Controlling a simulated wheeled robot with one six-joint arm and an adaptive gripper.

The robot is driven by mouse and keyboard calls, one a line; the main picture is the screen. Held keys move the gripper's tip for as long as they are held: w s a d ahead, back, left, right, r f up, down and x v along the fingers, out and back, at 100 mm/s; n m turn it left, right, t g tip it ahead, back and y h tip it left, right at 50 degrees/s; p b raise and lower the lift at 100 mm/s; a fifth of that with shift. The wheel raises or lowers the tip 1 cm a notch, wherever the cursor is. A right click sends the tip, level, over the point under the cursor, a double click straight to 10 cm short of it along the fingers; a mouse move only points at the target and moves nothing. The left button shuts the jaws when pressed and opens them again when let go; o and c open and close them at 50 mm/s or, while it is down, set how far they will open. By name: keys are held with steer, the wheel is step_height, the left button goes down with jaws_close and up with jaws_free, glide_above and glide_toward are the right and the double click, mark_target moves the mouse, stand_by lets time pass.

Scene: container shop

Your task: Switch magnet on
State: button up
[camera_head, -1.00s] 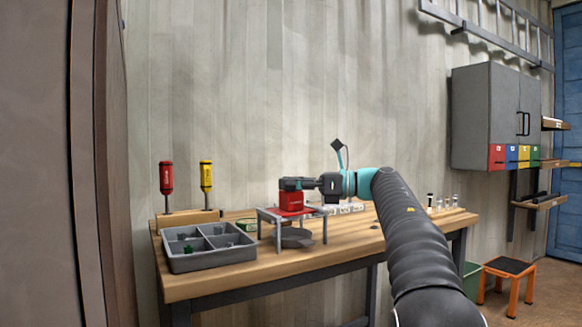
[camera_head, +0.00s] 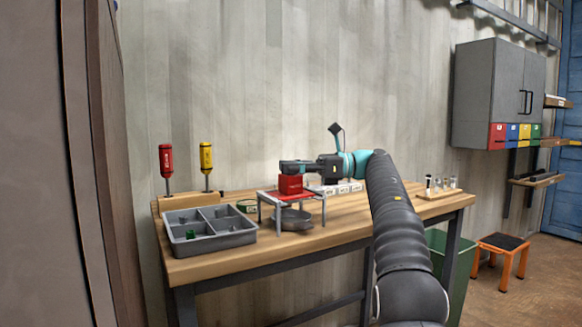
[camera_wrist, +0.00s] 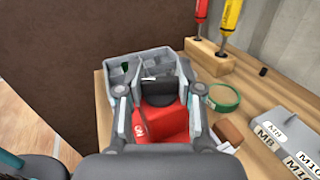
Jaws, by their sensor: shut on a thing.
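The magnet (camera_head: 291,185) is a red block on the red top of a small grey metal stand on the workbench. In the wrist view the red magnet (camera_wrist: 160,122) sits between my fingers, with a black part (camera_wrist: 160,90) at its far side. My gripper (camera_head: 295,167) reaches in from the right at the level of the block's top and is shut on the magnet. It also shows in the wrist view (camera_wrist: 158,95), one finger on each side. The exact contact points are hidden, and I cannot tell the switch position.
A grey compartment tray (camera_head: 212,241) stands left of the stand. Red (camera_head: 166,162) and yellow (camera_head: 206,160) screwdrivers stand upright in a wooden block behind it. A green tape roll (camera_wrist: 223,97) and labelled boxes (camera_wrist: 285,140) are close by. The bench's front edge is clear.

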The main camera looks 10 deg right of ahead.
steer(key=o, duration=1.2)
steer(key=shift+f+m+t+b, duration=0.1)
steer(key=shift+m+t+b, duration=0.2)
steer(key=shift+t+b, duration=0.15)
